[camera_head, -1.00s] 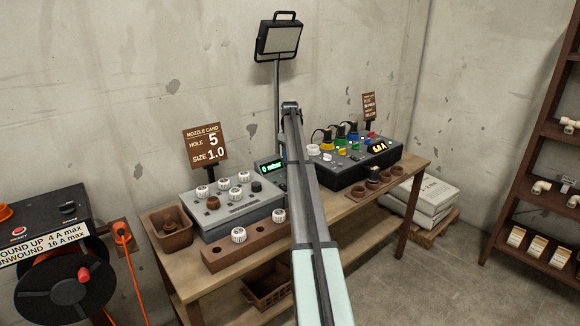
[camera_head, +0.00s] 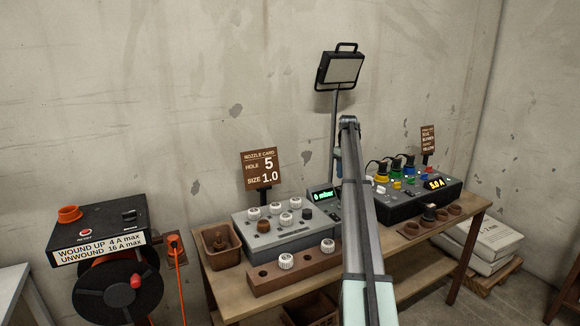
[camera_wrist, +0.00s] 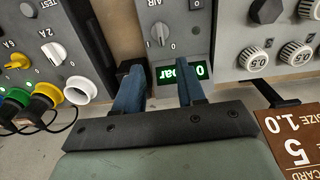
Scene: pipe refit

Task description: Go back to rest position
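My gripper (camera_wrist: 158,92) shows in the wrist view as two blue fingers standing apart with nothing between them. Behind the gap is a green-lit display (camera_wrist: 183,72) on a grey unit. In the head view my arm reaches up over the bench, and only a bit of blue finger shows beside it; the rest of the gripper is hidden. The display shows in the head view (camera_head: 323,195) just left of my arm. The fingers look clear of the panels, but the exact distance cannot be told.
The wooden bench (camera_head: 403,262) holds a grey nozzle panel (camera_head: 283,236) left and a black electrical panel (camera_head: 402,207) right. A nozzle card (camera_head: 262,168) and a lamp (camera_head: 340,70) stand behind. A cable reel (camera_head: 115,290) is at left. Open air lies above the bench.

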